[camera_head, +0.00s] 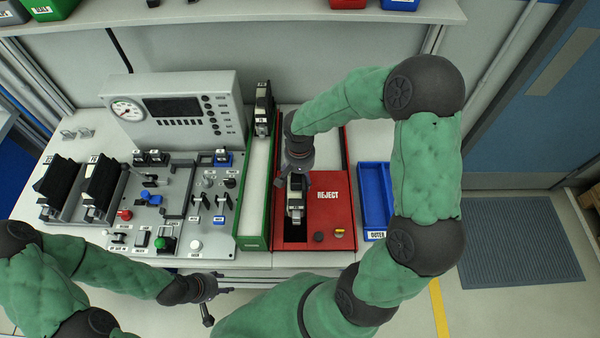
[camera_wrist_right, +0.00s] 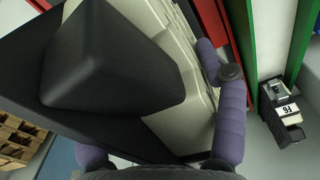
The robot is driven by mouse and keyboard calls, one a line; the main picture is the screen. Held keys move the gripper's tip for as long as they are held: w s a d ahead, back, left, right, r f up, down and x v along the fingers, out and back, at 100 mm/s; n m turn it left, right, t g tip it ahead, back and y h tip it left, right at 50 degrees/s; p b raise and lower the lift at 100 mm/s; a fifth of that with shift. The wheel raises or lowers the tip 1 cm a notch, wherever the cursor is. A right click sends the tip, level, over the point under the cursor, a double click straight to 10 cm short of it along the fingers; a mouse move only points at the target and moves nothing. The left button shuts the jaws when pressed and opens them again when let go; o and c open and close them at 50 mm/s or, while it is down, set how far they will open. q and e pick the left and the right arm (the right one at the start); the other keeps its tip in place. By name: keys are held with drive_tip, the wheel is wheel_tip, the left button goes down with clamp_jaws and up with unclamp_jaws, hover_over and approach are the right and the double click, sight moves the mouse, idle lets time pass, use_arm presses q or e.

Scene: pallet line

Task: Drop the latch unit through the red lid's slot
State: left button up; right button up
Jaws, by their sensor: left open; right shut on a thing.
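My right gripper (camera_head: 297,178) comes down over the red lid (camera_head: 335,215) marked REJECT and is shut on a latch unit (camera_head: 296,203). The unit is black and pale grey. In the head view it overlaps the dark slot (camera_head: 290,237) in the lid's left part; I cannot tell whether its lower end is inside the slot. In the right wrist view the held unit (camera_wrist_right: 110,60) fills the upper left, close to the camera, and hides the slot. My left gripper (camera_head: 215,285) is open and empty in front of the bench's front edge.
Another latch unit (camera_head: 263,108) stands at the far end of the green-walled tray (camera_head: 243,242), left of the red box; it shows in the wrist view (camera_wrist_right: 283,112). A blue bin (camera_head: 376,202) stands right. A control panel (camera_head: 212,250) and gauge box (camera_head: 170,82) fill the left.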

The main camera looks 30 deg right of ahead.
drive_tip(key=shift+f+b, duration=1.8)
drive_tip(key=shift+f, duration=1.25)
wheel_tip(320, 180, down, 5)
drive_tip(key=b, duration=0.5)
drive_tip(key=shift+f, duration=0.15)
drive_tip(key=o, duration=1.7)
wheel_tip(320, 180, up, 12)
drive_tip(key=shift+r, duration=0.1)
